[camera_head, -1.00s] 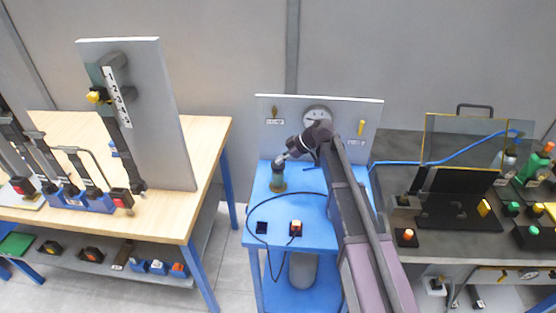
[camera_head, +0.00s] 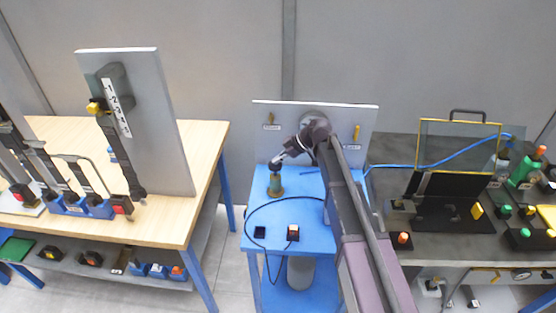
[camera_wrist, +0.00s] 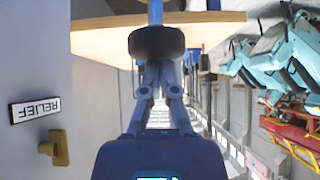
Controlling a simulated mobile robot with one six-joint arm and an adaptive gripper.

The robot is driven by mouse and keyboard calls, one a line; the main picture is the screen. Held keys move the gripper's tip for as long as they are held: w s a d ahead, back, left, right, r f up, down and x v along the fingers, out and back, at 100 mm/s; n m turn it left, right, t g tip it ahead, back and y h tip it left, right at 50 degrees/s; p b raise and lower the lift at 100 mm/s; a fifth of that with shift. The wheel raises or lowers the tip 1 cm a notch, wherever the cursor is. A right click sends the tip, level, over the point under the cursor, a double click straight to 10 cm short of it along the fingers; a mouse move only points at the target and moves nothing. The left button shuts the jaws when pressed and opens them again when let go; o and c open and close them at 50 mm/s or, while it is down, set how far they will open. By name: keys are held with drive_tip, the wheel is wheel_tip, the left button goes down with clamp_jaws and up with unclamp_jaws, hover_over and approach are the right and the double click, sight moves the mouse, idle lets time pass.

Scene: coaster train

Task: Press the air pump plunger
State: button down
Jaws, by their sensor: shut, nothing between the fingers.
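The air pump (camera_head: 276,184) stands upright on the left part of the blue table in the head view, with a greenish body and a brass-coloured base. In the wrist view the dark round plunger knob (camera_wrist: 157,42) lies straight ahead of my fingertips. My gripper (camera_head: 277,161) is at the top of the pump in the head view. In the wrist view the fingers of my gripper (camera_wrist: 158,68) are shut and empty, their tips right at the knob. I cannot tell whether they touch it.
A grey panel (camera_head: 290,110) stands behind the pump. A brass valve (camera_wrist: 54,148) and a RELIEF label (camera_wrist: 34,109) show close by. A switch box (camera_head: 292,233) and a black cable lie at the table's front. Benches stand at both sides.

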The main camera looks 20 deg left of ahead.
wheel_tip(320, 180, up, 2)
drive_tip(key=shift+p, duration=0.65)
drive_tip(key=p+v, duration=0.6)
drive_tip(key=v, duration=0.3)
drive_tip(key=shift+d, duration=0.3)
drive_tip(key=shift+w, duration=0.15)
drive_tip(key=shift+r+p, duration=0.1)
drive_tip(key=shift+p, duration=0.2)
idle(0.6)
wheel_tip(320, 180, up, 5)
drive_tip(key=p, duration=0.5)
drive_tip(key=shift+w+d+r, duration=0.1)
drive_tip(key=shift+w+r, duration=0.05)
drive_tip(key=shift+r, duration=0.05)
drive_tip(key=shift+f, duration=0.1)
drive_tip(key=b+x, duration=0.7)
drive_tip(key=x, duration=0.3)
drive_tip(key=shift+f, duration=0.3)
drive_tip(key=shift+f+b, duration=1.65)
drive_tip(key=shift+b, duration=0.2)
